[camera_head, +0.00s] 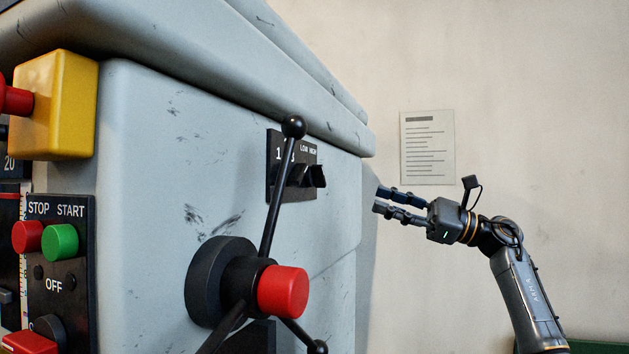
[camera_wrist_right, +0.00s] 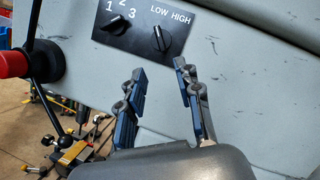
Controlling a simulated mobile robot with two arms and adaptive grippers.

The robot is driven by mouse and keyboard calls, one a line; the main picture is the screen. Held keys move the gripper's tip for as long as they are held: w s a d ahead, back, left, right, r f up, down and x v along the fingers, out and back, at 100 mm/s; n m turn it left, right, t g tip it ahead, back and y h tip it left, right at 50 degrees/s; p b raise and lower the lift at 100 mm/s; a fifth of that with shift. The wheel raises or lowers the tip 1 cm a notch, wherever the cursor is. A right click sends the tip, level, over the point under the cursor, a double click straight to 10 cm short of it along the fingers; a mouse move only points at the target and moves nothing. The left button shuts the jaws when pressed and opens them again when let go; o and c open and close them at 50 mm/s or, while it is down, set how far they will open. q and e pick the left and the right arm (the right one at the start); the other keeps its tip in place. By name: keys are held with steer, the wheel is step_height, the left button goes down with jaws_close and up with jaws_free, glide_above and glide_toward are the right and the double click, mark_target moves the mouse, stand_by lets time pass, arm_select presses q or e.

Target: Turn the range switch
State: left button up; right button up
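The range switch is a small black knob marked LOW and HIGH, seen in the head view (camera_head: 318,176) and the right wrist view (camera_wrist_right: 162,39). It sits on a black label plate (camera_wrist_right: 133,40) on the grey machine. In the wrist view its bar is nearly upright, its upper end towards LOW. My right gripper (camera_head: 379,199) is open and empty, to the right of the knob and apart from it. In the wrist view its fingers (camera_wrist_right: 160,70) stand apart just below the knob, with nothing between them. My left gripper is not in view.
A second knob (camera_wrist_right: 119,24) marked 1, 2, 3 sits beside the switch on the same plate. A lever hub with a red cap (camera_head: 283,291) and a ball-ended arm (camera_head: 274,195) stands out in front. STOP and START buttons (camera_head: 60,242) are far left. Free room lies right of the machine.

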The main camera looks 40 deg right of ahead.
mark_target(316, 176)
arm_select(q)
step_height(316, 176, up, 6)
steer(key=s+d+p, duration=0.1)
steer(key=p, duration=0.5)
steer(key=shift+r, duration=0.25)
arm_select(e)
steer(key=x, duration=1.2)
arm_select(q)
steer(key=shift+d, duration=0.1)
arm_select(e)
steer(key=shift+d, duration=0.1)
steer(key=shift+c, duration=0.4)
jaws_close()
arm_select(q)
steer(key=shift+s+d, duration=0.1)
